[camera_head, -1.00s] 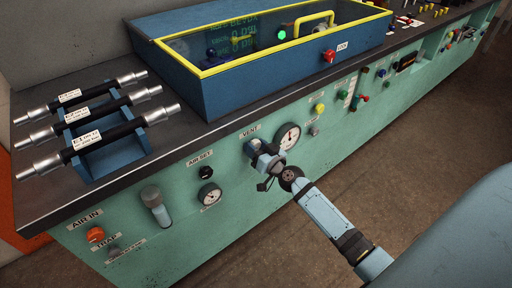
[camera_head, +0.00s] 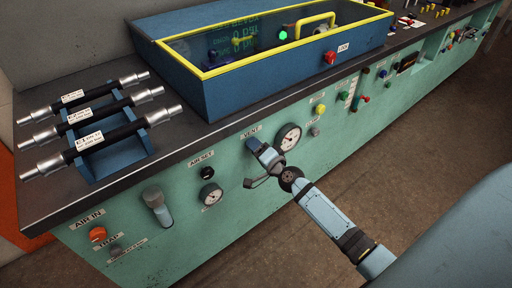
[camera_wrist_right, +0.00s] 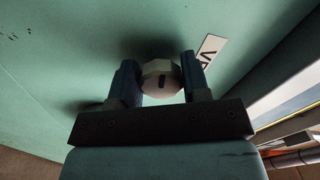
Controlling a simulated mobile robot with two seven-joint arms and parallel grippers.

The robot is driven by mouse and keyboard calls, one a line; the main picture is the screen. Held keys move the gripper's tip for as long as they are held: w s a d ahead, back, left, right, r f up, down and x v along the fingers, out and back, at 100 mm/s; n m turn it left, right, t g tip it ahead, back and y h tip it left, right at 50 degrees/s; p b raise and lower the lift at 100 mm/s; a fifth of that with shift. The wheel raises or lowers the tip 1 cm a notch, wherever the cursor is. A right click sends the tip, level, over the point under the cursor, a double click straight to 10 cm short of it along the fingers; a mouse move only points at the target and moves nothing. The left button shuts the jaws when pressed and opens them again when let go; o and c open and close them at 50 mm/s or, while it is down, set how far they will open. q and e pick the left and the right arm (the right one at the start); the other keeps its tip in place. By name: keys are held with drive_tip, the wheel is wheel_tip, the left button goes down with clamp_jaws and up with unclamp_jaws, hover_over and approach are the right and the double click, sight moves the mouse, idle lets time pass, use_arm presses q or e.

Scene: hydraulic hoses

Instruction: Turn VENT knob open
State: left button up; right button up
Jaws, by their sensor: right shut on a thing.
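The VENT knob (camera_wrist_right: 161,80) is a pale, faceted round knob with a dark mark on its face, on the green panel. In the right wrist view it sits between the two dark blue fingers of my right gripper (camera_wrist_right: 158,72), which is shut on it. In the head view my right gripper (camera_head: 262,154) is at the panel just below the VENT label (camera_head: 251,132) and hides most of the knob. Part of the label also shows beside the right finger in the wrist view (camera_wrist_right: 208,50). My left gripper is not in view.
A pressure gauge (camera_head: 288,136) is close to the right of my gripper. The AIR SET knob (camera_head: 207,172), a smaller gauge (camera_head: 211,194), a grey lever (camera_head: 156,204) and the orange AIR IN knob (camera_head: 97,234) are to the left. Hoses (camera_head: 100,138) lie on a rack above.

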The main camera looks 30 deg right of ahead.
drive_tip(key=shift+m, duration=0.8)
drive_tip(key=o, duration=0.9)
drive_tip(key=shift+o, duration=0.2)
drive_tip(key=shift+s, duration=0.1)
drive_tip(key=s+d, duration=0.1)
drive_tip(key=s, duration=1.2)
drive_tip(key=shift+s, duration=0.3)
